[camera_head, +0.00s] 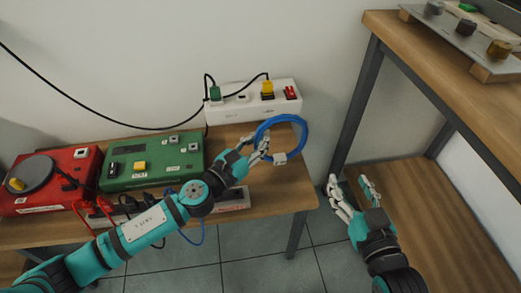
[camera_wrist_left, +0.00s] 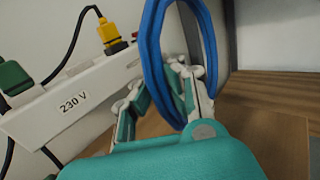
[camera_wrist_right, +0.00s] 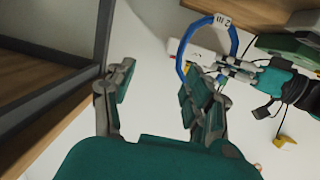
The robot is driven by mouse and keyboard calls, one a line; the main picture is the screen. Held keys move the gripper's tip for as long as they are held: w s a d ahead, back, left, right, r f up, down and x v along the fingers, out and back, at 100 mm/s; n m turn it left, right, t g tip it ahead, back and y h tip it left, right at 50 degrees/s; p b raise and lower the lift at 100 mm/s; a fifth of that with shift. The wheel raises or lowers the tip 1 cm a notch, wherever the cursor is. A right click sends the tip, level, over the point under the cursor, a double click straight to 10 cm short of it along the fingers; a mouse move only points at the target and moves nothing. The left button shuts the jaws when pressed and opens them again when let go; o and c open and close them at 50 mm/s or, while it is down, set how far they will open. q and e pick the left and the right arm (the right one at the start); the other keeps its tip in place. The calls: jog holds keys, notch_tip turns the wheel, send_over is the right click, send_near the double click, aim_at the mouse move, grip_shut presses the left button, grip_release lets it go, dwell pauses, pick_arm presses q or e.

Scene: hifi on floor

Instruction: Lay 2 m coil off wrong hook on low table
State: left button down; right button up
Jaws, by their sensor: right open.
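A blue cable coil (camera_head: 306,138) with a small white tag (camera_head: 280,158) is over the right end of the low wooden table (camera_head: 290,190). The coil (camera_wrist_left: 152,50) passes between the fingers of my left gripper (camera_head: 262,150), which is shut on its near left side. The coil (camera_wrist_right: 182,53) also shows in the right wrist view, where its tag (camera_wrist_right: 222,20) reads "2 m" upside down. My right gripper (camera_head: 353,188) is open and empty, to the right of the low table and below the coil. No hook can be made out.
A white 230 V power strip (camera_head: 240,112) with plugs stands behind the coil. Green (camera_head: 150,175) and red (camera_head: 50,205) boxes fill the low table's left part. A taller wooden bench (camera_head: 440,50) with a dark leg (camera_head: 355,105) stands at right.

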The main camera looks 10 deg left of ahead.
aim_at(279, 158)
pick_arm(q)
jog(key=shift+f+b, duration=0.8)
jog(key=shift+f, duration=0.15)
jog(key=shift+f+b, duration=0.55)
jog(key=shift+f, duration=0.15)
pick_arm(e)
notch_tip(279, 158, up, 11)
jog(key=s+a+t+y, duration=0.1)
jog(key=t+y, duration=0.1)
jog(key=t, duration=0.5)
jog(key=shift+s+a+y, duration=0.15)
jog(key=shift+s+y, duration=0.05)
jog(key=shift+y, duration=0.1)
jog(key=shift+r, duration=0.15)
